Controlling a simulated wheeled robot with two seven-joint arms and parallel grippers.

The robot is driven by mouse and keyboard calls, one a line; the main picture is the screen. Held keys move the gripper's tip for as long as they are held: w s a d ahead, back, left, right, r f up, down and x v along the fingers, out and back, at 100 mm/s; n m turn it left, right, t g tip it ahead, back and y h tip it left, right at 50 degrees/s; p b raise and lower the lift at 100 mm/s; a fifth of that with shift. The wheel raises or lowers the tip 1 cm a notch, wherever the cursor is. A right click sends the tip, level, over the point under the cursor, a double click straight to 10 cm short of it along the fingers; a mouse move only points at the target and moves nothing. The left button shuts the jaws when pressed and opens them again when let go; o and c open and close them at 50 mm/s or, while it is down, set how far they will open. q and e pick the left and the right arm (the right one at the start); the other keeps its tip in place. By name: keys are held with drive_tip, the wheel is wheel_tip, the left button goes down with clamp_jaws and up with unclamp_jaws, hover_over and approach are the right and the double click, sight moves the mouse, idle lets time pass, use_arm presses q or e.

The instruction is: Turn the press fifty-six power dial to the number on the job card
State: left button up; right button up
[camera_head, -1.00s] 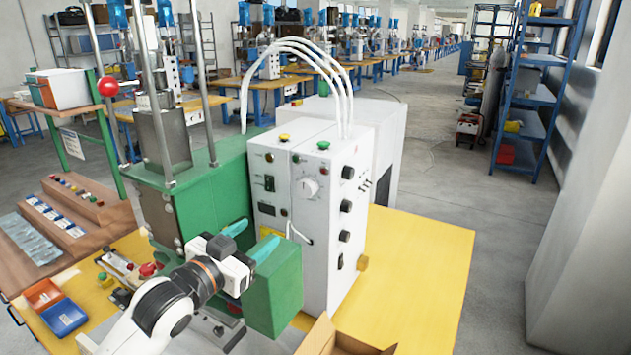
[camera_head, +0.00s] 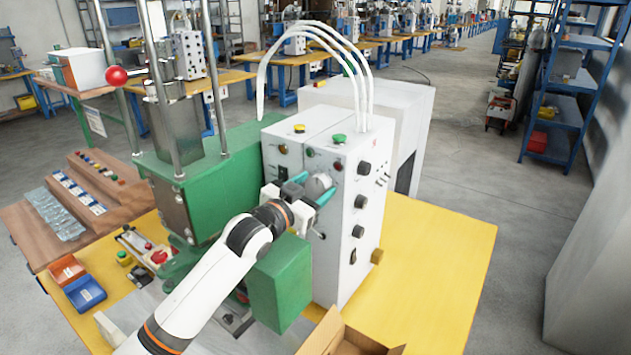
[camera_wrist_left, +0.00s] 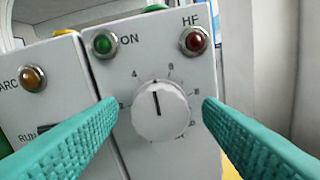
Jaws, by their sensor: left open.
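The power dial (camera_head: 318,186) is a pale round knob on the upper front of the white control cabinet (camera_head: 335,265). In the left wrist view the dial (camera_wrist_left: 160,110) has a black pointer line standing nearly upright, between the 4 and the 6. My left gripper (camera_head: 312,198) is at the cabinet front, its teal fingers either side of the dial. In the wrist view the fingers of the left gripper (camera_wrist_left: 160,115) are spread, with gaps showing beside the dial. My right gripper is out of view. I cannot make out a job card.
A green press (camera_head: 205,190) stands left of the cabinet, its green block (camera_head: 280,285) below my arm. Lamps (camera_wrist_left: 194,40) sit above the dial. Black knobs (camera_head: 358,231) line the cabinet's right side. An open cardboard box (camera_head: 350,340) is at the front. The yellow table (camera_head: 440,260) is clear at right.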

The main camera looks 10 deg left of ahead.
use_arm(q)
drive_tip(key=shift+w+d, duration=0.2)
drive_tip(key=shift+w, duration=0.15)
drive_tip(key=c, duration=1)
drive_tip(key=shift+o, duration=0.2)
drive_tip(key=shift+m, duration=0.3)
drive_tip(key=m+p, duration=0.1)
drive_tip(key=m, duration=0.2)
drive_tip(key=m+p, duration=0.1)
drive_tip(key=m, duration=0.4)
drive_tip(key=m+p, duration=0.1)
drive_tip(key=m, duration=0.3)
drive_tip(key=shift+p, duration=0.35)
drive_tip(key=shift+d+f+m+p, duration=0.15)
drive_tip(key=shift+m+p, duration=0.3)
drive_tip(key=shift+m, duration=1.25)
